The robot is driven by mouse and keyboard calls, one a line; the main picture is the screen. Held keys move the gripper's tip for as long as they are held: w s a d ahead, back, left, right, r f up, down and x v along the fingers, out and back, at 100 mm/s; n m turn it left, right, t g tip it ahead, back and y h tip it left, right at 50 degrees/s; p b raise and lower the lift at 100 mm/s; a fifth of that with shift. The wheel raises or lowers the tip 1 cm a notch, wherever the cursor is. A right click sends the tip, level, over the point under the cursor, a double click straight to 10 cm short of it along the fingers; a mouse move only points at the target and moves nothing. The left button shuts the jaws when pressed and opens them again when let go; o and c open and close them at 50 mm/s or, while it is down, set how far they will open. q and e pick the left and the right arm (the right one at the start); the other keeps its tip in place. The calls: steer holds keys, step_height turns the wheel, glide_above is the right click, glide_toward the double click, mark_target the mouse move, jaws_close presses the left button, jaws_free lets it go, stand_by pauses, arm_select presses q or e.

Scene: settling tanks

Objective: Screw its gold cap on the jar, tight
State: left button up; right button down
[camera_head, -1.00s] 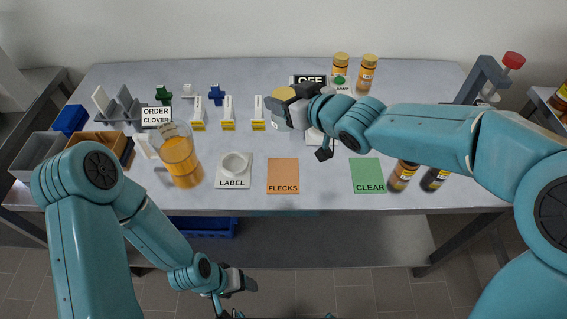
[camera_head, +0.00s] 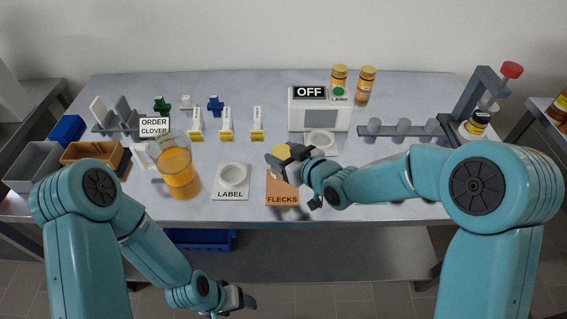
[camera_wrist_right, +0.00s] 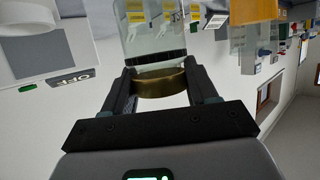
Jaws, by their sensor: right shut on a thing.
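My right gripper (camera_head: 287,160) is shut on the gold cap (camera_head: 279,153), above the back of the orange FLECKS card. In the right wrist view the cap (camera_wrist_right: 160,86) sits between the two fingers. A clear glass-like body (camera_wrist_right: 153,28) shows just beyond the cap; I cannot tell whether it touches it. A glass jar (camera_head: 178,168) with amber contents stands at the left of the table, with no cap visible on it. It is apart from my right gripper. My left gripper (camera_head: 238,299) hangs low in front of the table; its jaws are too small to read.
The white LABEL stand (camera_head: 231,188) lies between the jar and the FLECKS card (camera_head: 282,198). An OFF machine (camera_head: 319,110) stands behind, with gold-capped jars (camera_head: 366,85) nearby. A red-knobbed press (camera_head: 486,92) is at right. Bins (camera_head: 35,165) are at left.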

steer(key=f, duration=0.4)
steer(key=shift+w, duration=0.4)
steer(key=shift+s, duration=0.1)
steer(key=shift+s+r, duration=0.1)
steer(key=shift+s, duration=0.1)
steer(key=shift+w+f, duration=0.2)
steer(key=shift+f, duration=0.1)
steer(key=shift+c, duration=1.6)
jaws_free()
steer(key=shift+s+r, duration=0.15)
steer(key=shift+s, duration=0.05)
steer(key=shift+w+r, duration=0.1)
steer(key=shift+w, duration=0.05)
steer(key=shift+s+d, duration=0.2)
steer(key=shift+d, duration=0.05)
arm_select(q)
steer(key=shift+w+f+b, duration=0.2)
steer(key=shift+f+b, duration=0.55)
steer(key=shift+f, duration=0.05)
arm_select(e)
steer(key=v, duration=1.1)
steer(key=shift+s+r, duration=0.2)
